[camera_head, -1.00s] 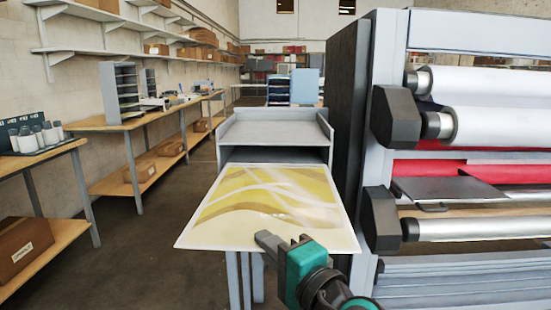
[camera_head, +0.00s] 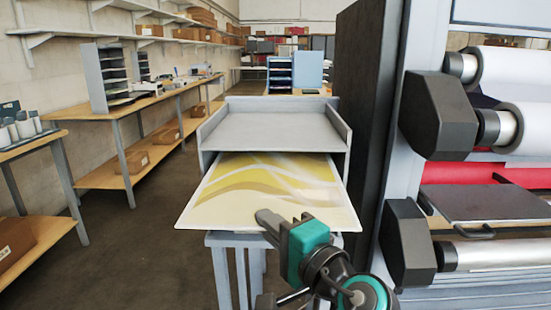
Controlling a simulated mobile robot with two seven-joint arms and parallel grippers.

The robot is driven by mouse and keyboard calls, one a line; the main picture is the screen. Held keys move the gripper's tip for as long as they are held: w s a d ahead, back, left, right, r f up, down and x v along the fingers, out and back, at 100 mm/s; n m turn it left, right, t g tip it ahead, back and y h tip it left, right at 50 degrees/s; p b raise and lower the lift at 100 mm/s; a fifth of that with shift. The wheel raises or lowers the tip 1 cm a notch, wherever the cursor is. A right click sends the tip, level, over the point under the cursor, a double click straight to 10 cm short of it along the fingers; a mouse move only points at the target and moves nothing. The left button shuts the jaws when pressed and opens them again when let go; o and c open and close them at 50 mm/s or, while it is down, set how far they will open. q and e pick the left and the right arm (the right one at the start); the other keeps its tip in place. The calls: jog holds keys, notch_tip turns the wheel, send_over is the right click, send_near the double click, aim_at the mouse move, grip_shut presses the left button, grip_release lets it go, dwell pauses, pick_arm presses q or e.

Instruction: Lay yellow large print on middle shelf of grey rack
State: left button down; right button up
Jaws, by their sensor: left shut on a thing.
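The yellow large print (camera_head: 265,185) is a flat sheet with pale swirls and a white border. Its far part lies inside the opening under the top shelf of the grey rack (camera_head: 270,133); its near part sticks out toward me. The far edge is hidden under that top shelf. I cannot tell whether the sheet rests on the shelf below. My left gripper (camera_head: 270,220) is shut on the near edge of the print, right of its middle. My right gripper is not in view.
The large roll laminator (camera_head: 435,115) with white rolls stands close on the right, beside its dark side panel (camera_head: 358,90). Wooden benches (camera_head: 130,170) line the left wall. The floor (camera_head: 150,245) between benches and rack is clear. The rack's top shelf is empty.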

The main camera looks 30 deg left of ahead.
aim_at(274, 176)
pick_arm(q)
jog(key=w+a, duration=0.3)
jog(key=w, duration=0.2)
jog(key=w+a, duration=0.3)
jog(key=w, duration=0.2)
jog(key=w+a, duration=0.3)
jog(key=w, duration=0.2)
jog(key=shift+w+a+r, duration=0.1)
jog(key=shift+w+a, duration=0.2)
jog(key=shift+f, duration=1.85)
jog(key=shift+f, duration=0.45)
jog(key=c, duration=1.3)
grip_release()
jog(key=shift+o, duration=0.2)
